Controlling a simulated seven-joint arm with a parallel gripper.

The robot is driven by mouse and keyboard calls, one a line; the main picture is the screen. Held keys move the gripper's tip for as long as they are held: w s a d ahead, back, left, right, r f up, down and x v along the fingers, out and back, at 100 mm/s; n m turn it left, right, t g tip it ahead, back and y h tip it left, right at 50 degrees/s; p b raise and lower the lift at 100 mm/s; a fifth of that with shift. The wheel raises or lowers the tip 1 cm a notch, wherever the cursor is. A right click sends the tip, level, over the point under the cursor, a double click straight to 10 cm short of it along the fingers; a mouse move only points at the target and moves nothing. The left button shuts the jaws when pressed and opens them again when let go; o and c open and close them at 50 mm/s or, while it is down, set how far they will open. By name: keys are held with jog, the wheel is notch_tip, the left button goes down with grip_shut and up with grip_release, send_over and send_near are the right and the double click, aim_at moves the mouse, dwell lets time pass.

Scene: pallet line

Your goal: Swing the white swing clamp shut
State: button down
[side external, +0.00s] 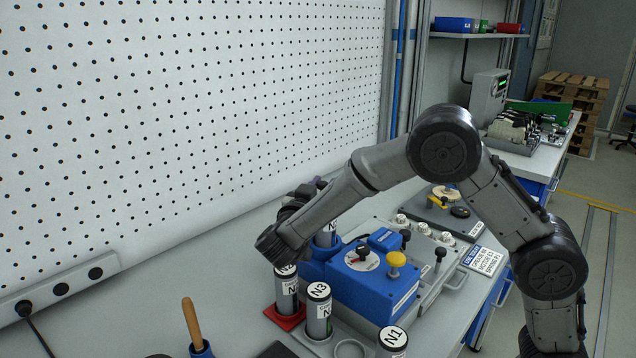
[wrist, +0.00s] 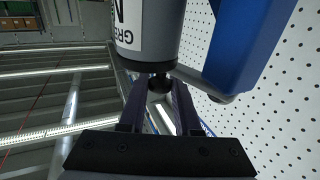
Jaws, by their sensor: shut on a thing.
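In the wrist view, the two dark fingers of my gripper (wrist: 160,100) are on either side of a small black knob (wrist: 160,82), shut on it. A pale bar, apparently the white swing clamp (wrist: 207,84), runs from the knob to the right, below a blue block (wrist: 245,40). A grey canister (wrist: 147,42) with a white label is just above the knob. In the side view, the blue fixture (side external: 365,290) holds a canister (side external: 326,238). My wrist hides most of the clamp there, and the gap between clamp and canister cannot be judged.
Labelled canisters (side external: 318,312) stand in front of the fixture, one on a red base (side external: 284,318). A yellow knob (side external: 396,259) and black knobs rise from the fixture. The pegboard wall (side external: 190,110) is close behind. A wooden-handled tool (side external: 192,322) stands front left.

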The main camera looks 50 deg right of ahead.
jog(key=shift+s+a+m+g+h, duration=0.3)
jog(key=shift+m+g, duration=0.45)
jog(key=shift+g, duration=0.4)
jog(key=shift+s+a+m+g+h, duration=0.2)
jog(key=shift+s+m+g, duration=0.2)
jog(key=shift+m+g, duration=0.6)
jog(key=shift+s+a+m+g+h, duration=0.3)
jog(key=shift+m+g, duration=0.25)
jog(key=shift+g, duration=0.8)
jog(key=shift+s+r, duration=0.1)
jog(key=c, duration=0.6)
grip_release()
jog(key=shift+c, duration=0.2)
jog(key=a, duration=0.7)
jog(key=shift+a, duration=0.2)
